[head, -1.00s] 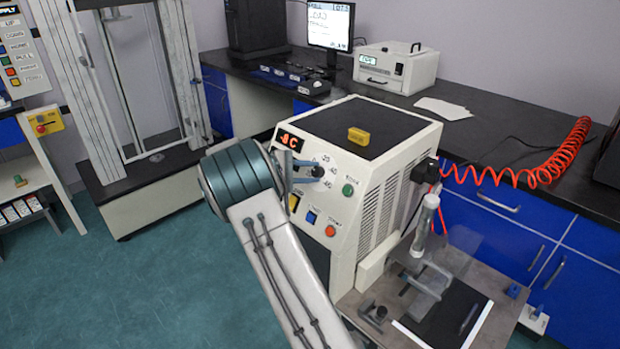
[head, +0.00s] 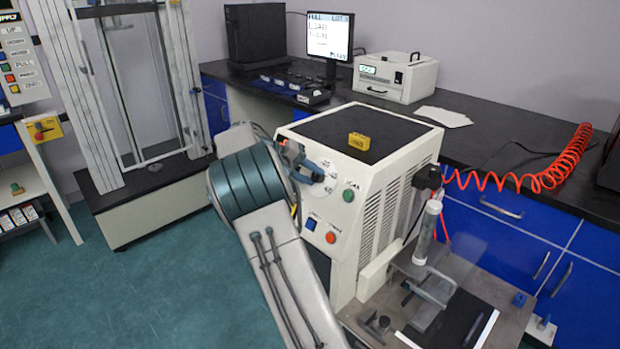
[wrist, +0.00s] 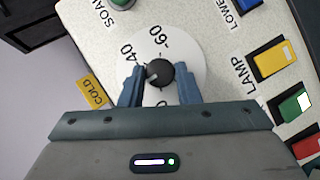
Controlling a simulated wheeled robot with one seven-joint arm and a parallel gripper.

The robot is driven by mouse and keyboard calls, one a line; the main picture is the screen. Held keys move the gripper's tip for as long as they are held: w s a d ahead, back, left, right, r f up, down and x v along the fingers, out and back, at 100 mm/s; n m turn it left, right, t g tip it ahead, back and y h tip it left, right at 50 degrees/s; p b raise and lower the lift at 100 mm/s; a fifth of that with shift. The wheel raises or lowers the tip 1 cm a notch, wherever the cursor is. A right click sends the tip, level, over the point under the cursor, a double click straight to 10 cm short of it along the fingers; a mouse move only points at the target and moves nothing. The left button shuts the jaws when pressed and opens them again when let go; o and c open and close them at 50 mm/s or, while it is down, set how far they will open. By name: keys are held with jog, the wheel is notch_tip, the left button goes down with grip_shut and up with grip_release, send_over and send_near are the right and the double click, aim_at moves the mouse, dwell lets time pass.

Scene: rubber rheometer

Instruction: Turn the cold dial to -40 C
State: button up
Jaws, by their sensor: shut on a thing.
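The cold dial is a round black knob (wrist: 160,75) on a white disc, between my gripper's (wrist: 160,88) two blue fingers in the wrist view. The fingers are shut on the knob's sides. A small pale mark shows on the knob's left part, on the side of the -40 label (wrist: 127,55); its exact alignment is hard to tell. The -60 label (wrist: 158,35) is above the knob. A yellow COLD tag (wrist: 92,92) lies to the left. In the head view my gripper (head: 312,172) is at the front panel of the cream machine (head: 370,190), and my arm hides the machine's red display.
A green SOAK button (head: 348,195), a blue switch (head: 311,223) and a red button (head: 331,237) are close by on the panel. A yellow block (head: 359,141) sits on the machine's top. A clamp fixture (head: 430,285) stands at right front.

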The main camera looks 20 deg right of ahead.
jog(key=m+t+y+b, duration=0.1)
jog(key=m, duration=0.1)
jog(key=m+y+b, duration=0.1)
jog(key=m+b, duration=0.1)
jog(key=m, duration=0.1)
jog(key=shift+s+d+t+b, duration=0.1)
jog(key=shift+d+t+b, duration=0.05)
jog(key=shift+t+b, duration=0.2)
jog(key=m+b, duration=0.1)
jog(key=m+t+y+b, duration=0.1)
jog(key=m+b, duration=0.1)
jog(key=shift+s+r+t+y, duration=0.1)
jog(key=shift+s+t+y, duration=0.05)
jog(key=shift+t+y, duration=0.15)
jog(key=shift+r+m+t+b, duration=0.15)
jog(key=shift+m+t+b, duration=0.3)
jog(key=shift+m+b, duration=0.45)
jog(key=o, duration=1)
jog(key=shift+c, duration=0.2)
jog(key=shift+d, duration=0.1)
